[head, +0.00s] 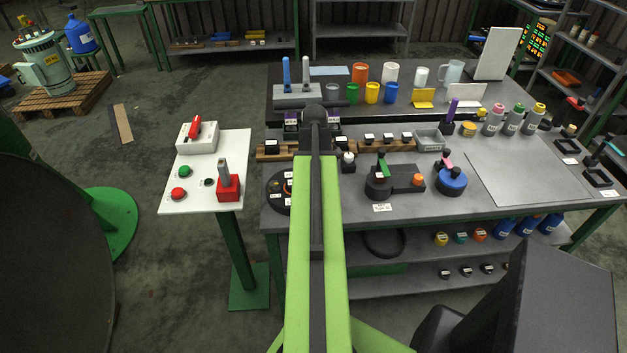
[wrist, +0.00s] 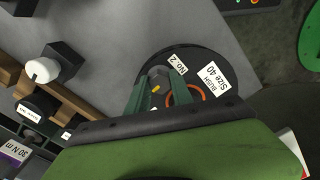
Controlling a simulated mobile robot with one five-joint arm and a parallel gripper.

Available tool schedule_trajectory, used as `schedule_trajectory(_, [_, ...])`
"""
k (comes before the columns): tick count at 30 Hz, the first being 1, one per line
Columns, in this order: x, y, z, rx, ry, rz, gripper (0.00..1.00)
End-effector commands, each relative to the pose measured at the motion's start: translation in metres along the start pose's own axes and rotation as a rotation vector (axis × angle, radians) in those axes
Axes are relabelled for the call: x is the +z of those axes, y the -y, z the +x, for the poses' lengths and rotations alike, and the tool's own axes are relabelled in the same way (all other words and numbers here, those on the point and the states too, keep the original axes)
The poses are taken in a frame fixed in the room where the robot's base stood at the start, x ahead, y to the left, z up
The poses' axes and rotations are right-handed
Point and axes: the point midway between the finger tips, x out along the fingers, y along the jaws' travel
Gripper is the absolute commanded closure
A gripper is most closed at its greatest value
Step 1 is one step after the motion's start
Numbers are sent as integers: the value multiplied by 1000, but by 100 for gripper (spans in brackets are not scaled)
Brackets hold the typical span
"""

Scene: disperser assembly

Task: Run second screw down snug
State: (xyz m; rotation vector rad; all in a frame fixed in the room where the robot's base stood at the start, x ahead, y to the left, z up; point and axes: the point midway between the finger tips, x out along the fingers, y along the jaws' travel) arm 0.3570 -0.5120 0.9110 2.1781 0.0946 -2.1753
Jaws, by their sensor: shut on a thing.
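A round black fixture (wrist: 215,100) with labels "No. 2" and "BUSH Size 40" and an orange ring (wrist: 182,97) lies on the grey bench in the wrist view. Its left edge also shows in the head view (head: 275,190), beside my arm. My gripper (wrist: 157,88) reaches over the fixture's left part, with its grey-green fingers low against it. In the head view my arm hides the gripper and much of the fixture.
A black block with a white knob (wrist: 42,70) stands near the fixture, beside a wooden rack (wrist: 72,116). On the bench to the right stand a dark fixture with an orange knob (head: 418,180) and a blue-based one (head: 451,182). A grey mat (head: 540,170) is clear.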

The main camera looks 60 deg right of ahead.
Motion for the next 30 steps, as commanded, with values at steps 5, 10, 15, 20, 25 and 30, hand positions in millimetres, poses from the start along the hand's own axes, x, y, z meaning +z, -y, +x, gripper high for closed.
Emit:
schedule_trajectory(5, [0, 0, 0, -7, 1, 51, 100])
schedule_trajectory(10, [0, 0, 0, -6, 2, 159, 100])
schedule_trajectory(15, [1, 0, 0, -5, 2, 308, 100])
schedule_trajectory(20, [1, -1, 0, -3, 2, 461, 100])
schedule_trajectory(25, [1, -1, 0, -2, 2, 623, 100])
schedule_trajectory(30, [1, -2, 0, -1, 2, 784, 100])
